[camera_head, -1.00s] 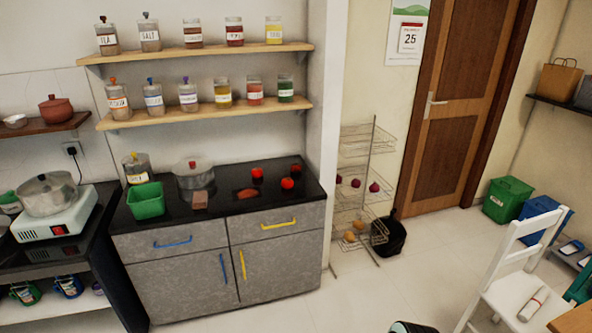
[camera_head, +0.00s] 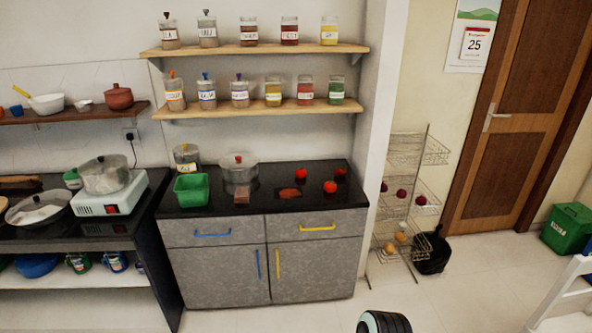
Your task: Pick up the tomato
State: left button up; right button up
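Red tomatoes stand on the black countertop of the grey cabinet: one at the back (camera_head: 300,174), one nearer the front (camera_head: 329,187), and a similar red one at the right (camera_head: 340,172).
On the same countertop (camera_head: 215,209) are a green bin (camera_head: 191,190), a lidded glass pot (camera_head: 238,173), a brown block (camera_head: 241,196) and a flat reddish piece (camera_head: 289,193). Shelves with jars hang above. A wire rack (camera_head: 403,200) stands right. Floor before the cabinet looks mostly clear.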

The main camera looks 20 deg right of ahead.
aim_at(339, 171)
jog(key=i+l+u, duration=0.1)
jog(key=l+u, duration=0.25)
jog(key=l, duration=0.15)
jog(key=l+u, duration=0.55)
jog(key=l, duration=0.4)
jog(key=k+l+u, duration=0.1)
jog(key=l, duration=0.5)
